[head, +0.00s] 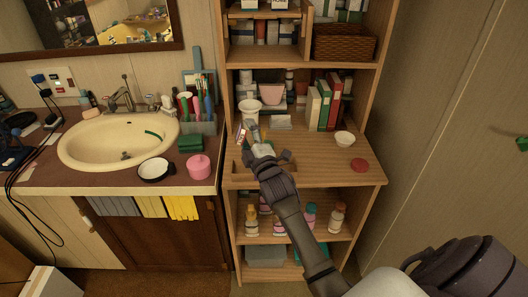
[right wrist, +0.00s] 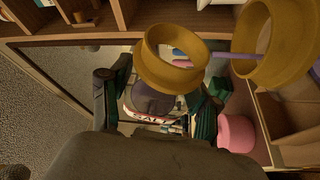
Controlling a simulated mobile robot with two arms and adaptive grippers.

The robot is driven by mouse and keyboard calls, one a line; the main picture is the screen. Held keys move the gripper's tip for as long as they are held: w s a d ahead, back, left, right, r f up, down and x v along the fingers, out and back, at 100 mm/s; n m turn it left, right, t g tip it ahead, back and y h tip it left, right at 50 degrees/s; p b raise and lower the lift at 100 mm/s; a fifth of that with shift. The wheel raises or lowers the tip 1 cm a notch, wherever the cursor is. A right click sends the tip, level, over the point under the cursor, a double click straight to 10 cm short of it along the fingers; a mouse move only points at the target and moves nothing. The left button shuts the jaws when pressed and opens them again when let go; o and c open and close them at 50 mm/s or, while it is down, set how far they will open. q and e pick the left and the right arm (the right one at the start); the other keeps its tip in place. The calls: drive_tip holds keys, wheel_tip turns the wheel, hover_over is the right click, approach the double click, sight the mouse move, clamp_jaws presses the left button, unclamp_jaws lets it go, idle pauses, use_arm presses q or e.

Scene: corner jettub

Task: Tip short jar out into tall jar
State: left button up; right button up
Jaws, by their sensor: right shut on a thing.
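My right gripper (head: 249,128) is shut on a small jar with a red and white label (head: 242,132), which I take for the short jar. In the right wrist view this short jar (right wrist: 150,118) sits between the fingers, tilted, with a mustard-coloured rim in front. A cream jar with a wide rim (head: 250,106), probably the tall jar, stands upright on the shelf just behind the gripper. A second wide mustard rim (right wrist: 273,40) shows beside the held jar in the right wrist view. A purple stick (right wrist: 237,56) shows between the rims; I cannot tell what holds it. My left gripper is out of view.
A small white bowl (head: 344,139), a red disc (head: 359,165) and books (head: 325,105) stand to the right. The sink counter on the left holds a pink pot (head: 199,168) and a green box (head: 190,143).

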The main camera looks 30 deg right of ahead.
drive_tip(key=shift+s+d+r+m, duration=0.1)
drive_tip(key=shift+d+r+m, duration=0.1)
drive_tip(key=shift+m, duration=0.4)
idle(0.6)
